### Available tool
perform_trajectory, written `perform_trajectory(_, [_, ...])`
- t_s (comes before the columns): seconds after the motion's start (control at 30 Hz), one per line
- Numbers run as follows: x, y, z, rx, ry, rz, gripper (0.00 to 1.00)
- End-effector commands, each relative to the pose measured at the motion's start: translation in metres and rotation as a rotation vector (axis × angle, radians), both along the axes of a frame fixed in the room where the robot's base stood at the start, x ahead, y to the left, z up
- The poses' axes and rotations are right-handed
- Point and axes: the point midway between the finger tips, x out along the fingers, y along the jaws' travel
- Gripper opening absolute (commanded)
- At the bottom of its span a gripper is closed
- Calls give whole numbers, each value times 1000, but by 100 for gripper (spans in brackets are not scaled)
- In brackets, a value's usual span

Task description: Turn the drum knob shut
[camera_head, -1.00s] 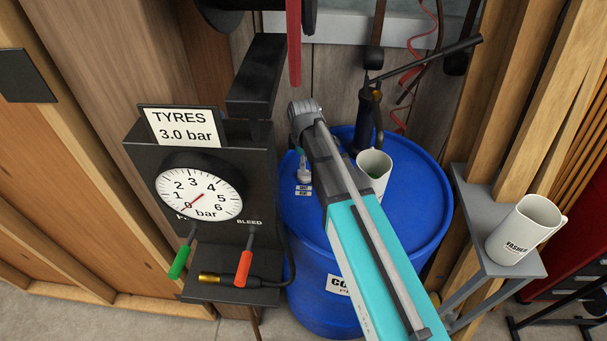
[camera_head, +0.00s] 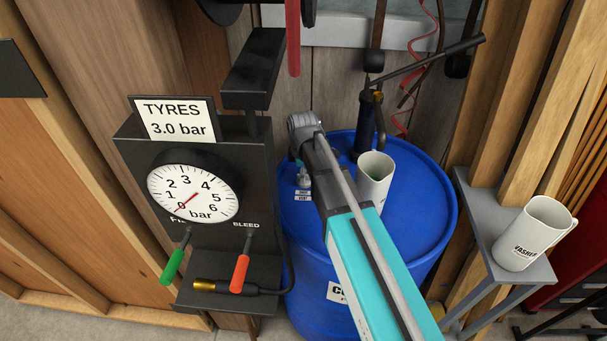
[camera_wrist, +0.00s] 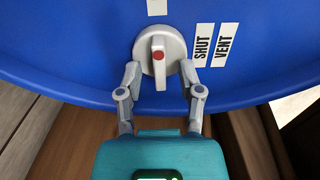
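The drum knob (camera_wrist: 159,57) is a grey disc with a raised bar and a red dot, on the blue drum (camera_wrist: 75,45). The bar runs roughly up and down in the wrist view. SHUT and VENT labels (camera_wrist: 212,46) sit to its right. My gripper (camera_wrist: 160,72) is open, with one finger at each side of the disc and the bar between them. I cannot tell whether the fingertips touch it.
A white jug (camera_head: 375,178) and a dark hand pump (camera_head: 366,125) stand on the drum top, right of my arm. A tyre gauge stand (camera_head: 135,150) is close on the left. Another white jug (camera_head: 532,235) sits on a grey shelf (camera_head: 478,215) at the right.

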Motion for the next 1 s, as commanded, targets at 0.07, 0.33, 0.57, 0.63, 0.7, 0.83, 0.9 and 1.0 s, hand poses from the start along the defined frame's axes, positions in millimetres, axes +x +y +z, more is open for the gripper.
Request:
perform_trajectory(0.07, [0, 0, 0, 0, 0, 0, 32])
perform_trajectory(0.33, [0, 0, 0, 0, 0, 1, 0])
perform_trajectory(0.57, [0, 0, 0, -1, 0, -3, 0])
perform_trajectory(0.63, [0, 0, 0, -1, 0, -9, 0])
perform_trajectory(0.7, [0, 0, 0, -2, 0, -19, 0])
perform_trajectory(0.83, [0, 0, 0, -2, 0, -56, 0])
perform_trajectory(0.9, [0, 0, 0, -2, 0, -86, 0])
perform_trajectory(1.0, [1, 0, 0, -1, 0, -142, 0])
